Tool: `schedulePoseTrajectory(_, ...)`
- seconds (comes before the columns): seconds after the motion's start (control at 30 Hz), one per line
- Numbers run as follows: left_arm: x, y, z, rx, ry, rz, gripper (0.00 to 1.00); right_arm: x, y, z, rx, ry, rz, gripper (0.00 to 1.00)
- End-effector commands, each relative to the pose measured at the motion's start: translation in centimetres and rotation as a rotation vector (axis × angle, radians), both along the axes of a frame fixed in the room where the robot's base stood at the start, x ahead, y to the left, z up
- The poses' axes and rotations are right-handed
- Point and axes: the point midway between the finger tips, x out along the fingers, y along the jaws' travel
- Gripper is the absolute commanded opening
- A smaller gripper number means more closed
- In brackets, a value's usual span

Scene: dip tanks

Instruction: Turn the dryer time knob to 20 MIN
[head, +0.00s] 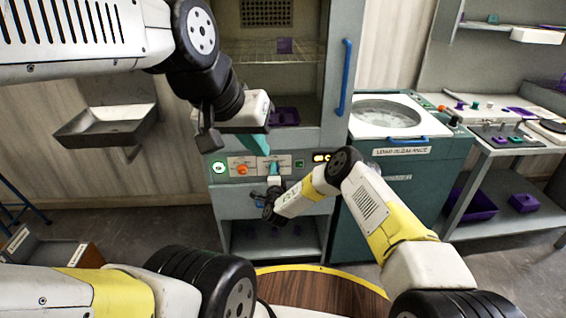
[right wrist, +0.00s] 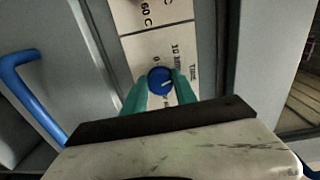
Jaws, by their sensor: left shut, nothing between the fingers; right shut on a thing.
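The dryer (head: 342,30) is the tall grey cabinet in the middle of the head view. Its control strip carries a time knob, seen in the right wrist view as a blue knob (right wrist: 160,81) with a short white pointer mark. Marks reading 0, 10 MIN and TIME are printed beside it; the rest of the scale is hidden. My right gripper (right wrist: 160,92) has its green fingers shut on either side of the knob. It also shows at the panel in the head view (head: 274,172). My left gripper (head: 258,146) is shut and empty, just above and in front of the panel.
A blue door handle (head: 346,78) stands out at right. A teal tank unit (head: 400,190) adjoins the dryer. A metal sink (head: 106,128) hangs at left.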

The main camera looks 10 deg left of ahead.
Motion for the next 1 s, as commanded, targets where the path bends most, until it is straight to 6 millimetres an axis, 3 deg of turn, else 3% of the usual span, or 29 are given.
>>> schedulePoseTrajectory(0.6,0.0,0.0,0.0,0.0,0.0,0.0,0.0,-0.01,-0.27,0.0,0.538,0.158,-0.004,0.0)
schedulePoseTrajectory(1.0,0.0,0.0,0.0,0.0,0.0,0.0,0.0,-0.02,-0.22,0.09,0.738,0.216,-0.002,0.0)
